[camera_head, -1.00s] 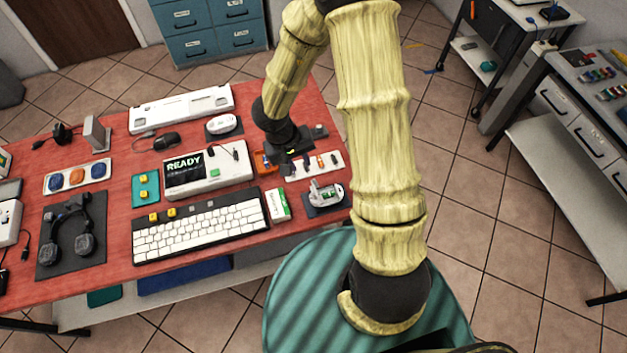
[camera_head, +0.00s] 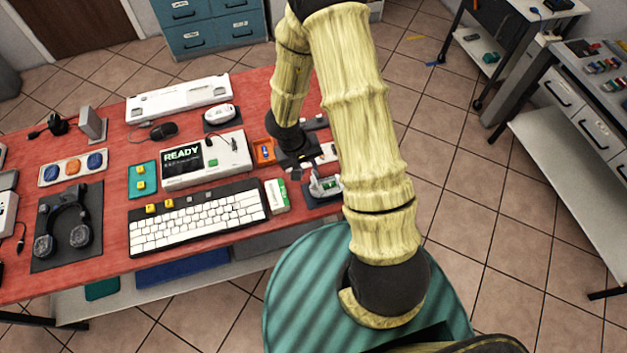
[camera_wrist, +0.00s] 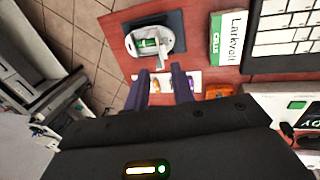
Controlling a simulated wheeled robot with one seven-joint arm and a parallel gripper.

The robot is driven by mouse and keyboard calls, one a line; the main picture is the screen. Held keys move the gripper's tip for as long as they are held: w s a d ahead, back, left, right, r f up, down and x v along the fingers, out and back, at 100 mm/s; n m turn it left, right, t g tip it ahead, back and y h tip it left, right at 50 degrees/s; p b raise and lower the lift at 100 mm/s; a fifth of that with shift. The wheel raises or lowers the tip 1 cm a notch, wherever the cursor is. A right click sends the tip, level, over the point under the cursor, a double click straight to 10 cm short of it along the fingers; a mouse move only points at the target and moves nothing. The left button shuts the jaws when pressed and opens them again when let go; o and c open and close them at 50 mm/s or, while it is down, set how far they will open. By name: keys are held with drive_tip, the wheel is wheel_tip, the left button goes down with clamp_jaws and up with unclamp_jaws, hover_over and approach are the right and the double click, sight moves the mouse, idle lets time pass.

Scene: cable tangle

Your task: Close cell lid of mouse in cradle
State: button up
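The white mouse (camera_head: 325,187) sits in its dark cradle (camera_head: 309,202) at the table's front right edge, partly behind my arm in the head view. In the wrist view the mouse (camera_wrist: 137,38) shows an open bay with something green inside. A pale flap, seemingly the cell lid (camera_wrist: 156,60), stands up at the bay's near side. My gripper (camera_wrist: 160,80) is open and empty. Its two dark fingers point toward the mouse, with the fingertips just short of the flap. In the head view my gripper (camera_head: 297,160) is low over the table beyond the mouse.
A white strip (camera_wrist: 197,82) with small cells lies under the fingers. A green and white battery box (camera_head: 277,195) and the keyboard (camera_head: 200,217) lie left of the cradle. An orange tray (camera_head: 264,150) is near my gripper. Another white mouse (camera_head: 221,113) is farther back.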

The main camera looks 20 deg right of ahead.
sight(314, 178)
drive_tip(key=b+x, duration=0.3)
drive_tip(key=x, duration=0.6)
drive_tip(key=shift+f+b, duration=0.15)
drive_tip(key=shift+b, duration=0.2)
